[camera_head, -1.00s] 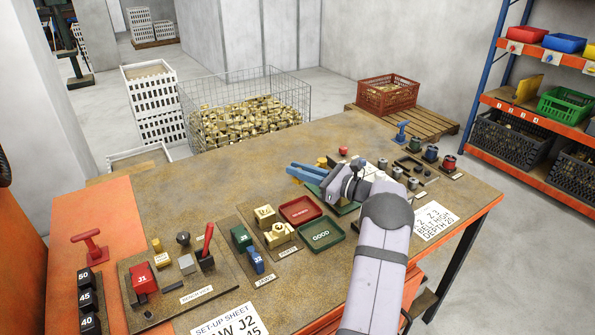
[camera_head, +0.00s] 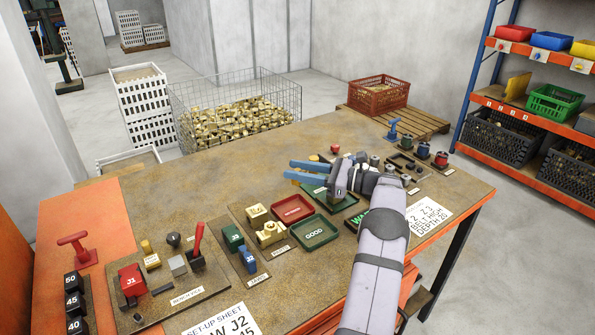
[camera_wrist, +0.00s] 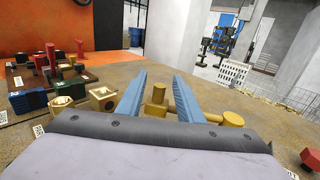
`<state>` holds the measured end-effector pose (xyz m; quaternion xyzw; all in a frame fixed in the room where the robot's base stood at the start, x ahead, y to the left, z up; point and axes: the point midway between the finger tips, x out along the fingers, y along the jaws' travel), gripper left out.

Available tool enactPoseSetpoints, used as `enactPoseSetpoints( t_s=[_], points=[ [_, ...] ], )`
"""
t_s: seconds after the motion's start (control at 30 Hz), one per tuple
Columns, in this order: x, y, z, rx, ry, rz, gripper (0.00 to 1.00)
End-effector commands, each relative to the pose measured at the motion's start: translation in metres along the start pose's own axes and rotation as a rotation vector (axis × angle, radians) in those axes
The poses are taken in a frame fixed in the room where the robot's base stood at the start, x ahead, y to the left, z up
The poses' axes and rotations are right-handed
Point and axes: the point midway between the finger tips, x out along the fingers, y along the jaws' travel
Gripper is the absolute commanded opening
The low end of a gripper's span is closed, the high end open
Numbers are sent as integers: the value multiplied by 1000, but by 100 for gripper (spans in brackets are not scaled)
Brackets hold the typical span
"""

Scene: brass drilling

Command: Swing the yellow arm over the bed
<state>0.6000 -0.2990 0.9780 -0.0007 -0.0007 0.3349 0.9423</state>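In the wrist view a yellow upright post (camera_wrist: 157,97) stands between my gripper's blue fingers, with a yellow bar running right to a round knob (camera_wrist: 233,119). The right finger hides part of that bar. In the head view, only small yellow bits (camera_head: 313,157) show around the fingers. My gripper (camera_head: 288,172) is open, its two fingers apart with the post in the gap; it also shows in the wrist view (camera_wrist: 160,75). I cannot tell whether either finger touches the yellow part. I cannot make out which surface is the bed.
A red tray (camera_head: 293,209) and a green tray marked GOOD (camera_head: 314,232) lie left of my wrist. Brass blocks (camera_head: 269,233) and a board with a red lever (camera_head: 197,240) are further left. A red knob (camera_wrist: 311,157) is near the right edge in the wrist view.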

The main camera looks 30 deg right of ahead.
Motion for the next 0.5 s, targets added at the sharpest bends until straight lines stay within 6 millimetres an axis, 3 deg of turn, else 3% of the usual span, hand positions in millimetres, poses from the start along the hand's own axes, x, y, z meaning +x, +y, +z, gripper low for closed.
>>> enactPoseSetpoints(
  t_s=[0.3, 0.5],
  points=[
    [-1, 0, -1, 1, 0, 0, 33],
    [-19, -1, -2, -1, 1, -2, 33]
  ],
)
